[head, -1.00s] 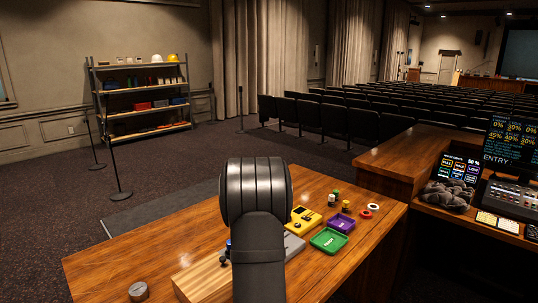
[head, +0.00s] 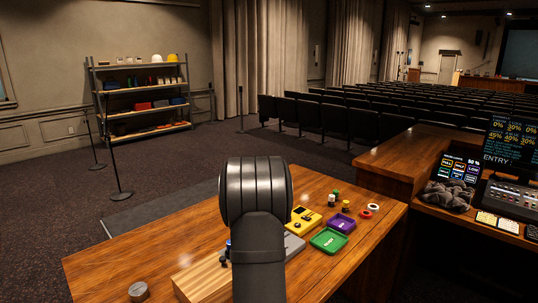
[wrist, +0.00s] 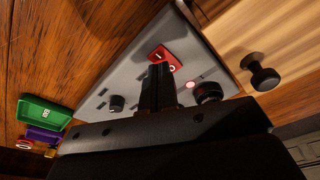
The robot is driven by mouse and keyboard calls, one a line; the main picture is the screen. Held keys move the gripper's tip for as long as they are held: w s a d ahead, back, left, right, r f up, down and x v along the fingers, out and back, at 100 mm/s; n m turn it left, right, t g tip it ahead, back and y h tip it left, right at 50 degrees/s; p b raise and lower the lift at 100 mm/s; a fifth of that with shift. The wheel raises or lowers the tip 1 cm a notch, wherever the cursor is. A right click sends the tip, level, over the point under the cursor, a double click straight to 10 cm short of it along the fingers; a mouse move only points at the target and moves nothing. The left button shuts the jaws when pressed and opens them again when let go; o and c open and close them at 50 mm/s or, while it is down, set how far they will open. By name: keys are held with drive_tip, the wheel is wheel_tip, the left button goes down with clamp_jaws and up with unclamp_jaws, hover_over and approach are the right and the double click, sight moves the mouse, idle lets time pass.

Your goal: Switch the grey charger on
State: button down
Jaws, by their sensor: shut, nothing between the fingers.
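The grey charger (wrist: 130,82) lies under my gripper in the wrist view. It carries a red rocker switch (wrist: 167,57) with white marks, a dark knob (wrist: 117,103) and a small glowing reddish light (wrist: 190,85). My gripper (wrist: 159,68) is shut and empty. Its fingertips are at the near edge of the red switch and cover part of it; I cannot tell whether they touch it. In the head view my arm hides the gripper and most of the charger, leaving only a grey strip (head: 294,245).
A wooden block (head: 203,279) with a black knob (wrist: 263,76) adjoins the charger. A yellow device (head: 303,221), a green tray (head: 328,240) and a purple tray (head: 342,224) stand nearby. A round grey piece (head: 138,291) lies at the front left.

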drive_tip(key=shift+r, duration=2.75)
drive_tip(key=shift+f, duration=0.1)
wheel_tip(320, 180, down, 7)
drive_tip(key=s+d+r+n, duration=0.2)
drive_tip(key=r, duration=0.8)
drive_tip(key=s+d+r+n+y, duration=0.1)
drive_tip(key=d+r+n, duration=0.1)
drive_tip(key=r, duration=0.9)
drive_tip(key=shift+s+r+n+y, duration=0.3)
drive_tip(key=shift+s+n, duration=0.05)
drive_tip(key=shift+n, duration=0.45)
